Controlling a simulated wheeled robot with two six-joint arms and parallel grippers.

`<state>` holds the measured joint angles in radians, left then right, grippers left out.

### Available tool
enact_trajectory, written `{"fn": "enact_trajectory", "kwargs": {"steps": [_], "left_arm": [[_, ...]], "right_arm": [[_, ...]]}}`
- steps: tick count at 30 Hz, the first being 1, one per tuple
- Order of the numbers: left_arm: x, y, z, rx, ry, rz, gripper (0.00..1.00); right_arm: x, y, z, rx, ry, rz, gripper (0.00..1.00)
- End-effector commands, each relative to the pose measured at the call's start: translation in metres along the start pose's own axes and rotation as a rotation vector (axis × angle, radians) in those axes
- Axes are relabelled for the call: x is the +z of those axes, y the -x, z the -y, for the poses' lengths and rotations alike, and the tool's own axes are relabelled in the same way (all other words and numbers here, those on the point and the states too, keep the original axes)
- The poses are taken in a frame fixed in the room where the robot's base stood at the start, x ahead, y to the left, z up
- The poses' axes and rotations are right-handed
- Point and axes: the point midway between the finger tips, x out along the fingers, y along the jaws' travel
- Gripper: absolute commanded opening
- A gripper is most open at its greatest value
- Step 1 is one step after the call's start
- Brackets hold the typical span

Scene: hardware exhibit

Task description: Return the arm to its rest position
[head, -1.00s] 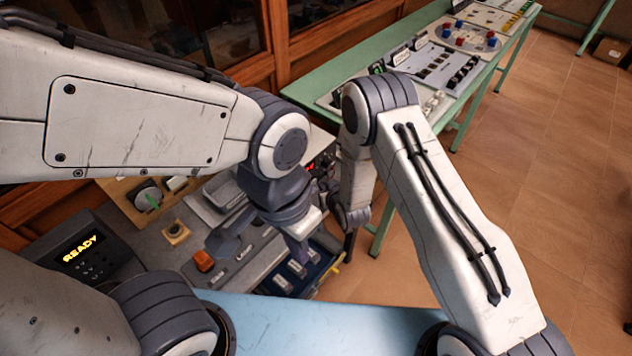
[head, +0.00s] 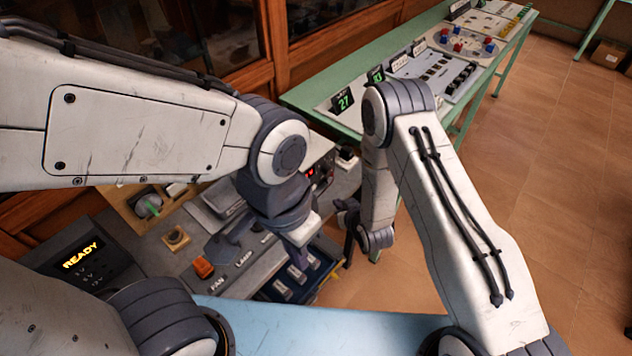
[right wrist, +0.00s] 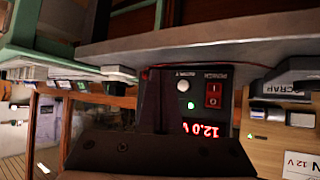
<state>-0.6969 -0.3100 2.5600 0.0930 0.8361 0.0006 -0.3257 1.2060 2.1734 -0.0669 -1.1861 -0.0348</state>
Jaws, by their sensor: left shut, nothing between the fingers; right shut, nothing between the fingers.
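My left arm comes in from the left in the head view, its wrist bent down over the grey bench (head: 185,262). Its dark left gripper (head: 222,248) hangs over the bench near the FAN and LAMP labels. It looks shut and empty. My right arm bends at its elbow over the gap beside the green table. Its small dark right gripper (head: 346,212) is partly hidden by its own wrist, left of the forearm. In the right wrist view the right gripper (right wrist: 158,108) is shut, with nothing held, in front of a black power supply (right wrist: 212,110).
The power supply shows 12.0 V and a red switch (right wrist: 213,94). A READY display (head: 82,254), an orange switch (head: 203,267) and a blue tray (head: 312,272) are near the left arm. A green table (head: 310,95) with panels stands behind. Open floor (head: 545,180) lies right.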

Motion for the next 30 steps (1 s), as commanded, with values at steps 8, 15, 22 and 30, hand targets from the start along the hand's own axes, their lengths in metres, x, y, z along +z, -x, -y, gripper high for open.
{"fn": "enact_trajectory", "kwargs": {"steps": [8, 15, 22, 30], "left_arm": [[0.0, 0.0, 0.0, 0.0, 0.0, 0.0, 0.0], [0.0, 0.0, 0.0, 0.0, 0.0, 0.0, 0.0], [0.0, 0.0, 0.0, 0.0, 0.0, 0.0, 0.0], [0.0, 0.0, 0.0, 0.0, 0.0, 0.0, 0.0]], "right_arm": [[-0.003, 0.001, 0.001, -0.001, 0.001, 0.004, 0.0], [-0.044, 0.022, 0.019, -0.022, 0.026, 0.112, 0.0], [-0.084, 0.082, 0.047, -0.053, 0.055, 0.295, 0.0], [-0.103, 0.184, 0.076, -0.096, 0.086, 0.511, 0.0]]}}
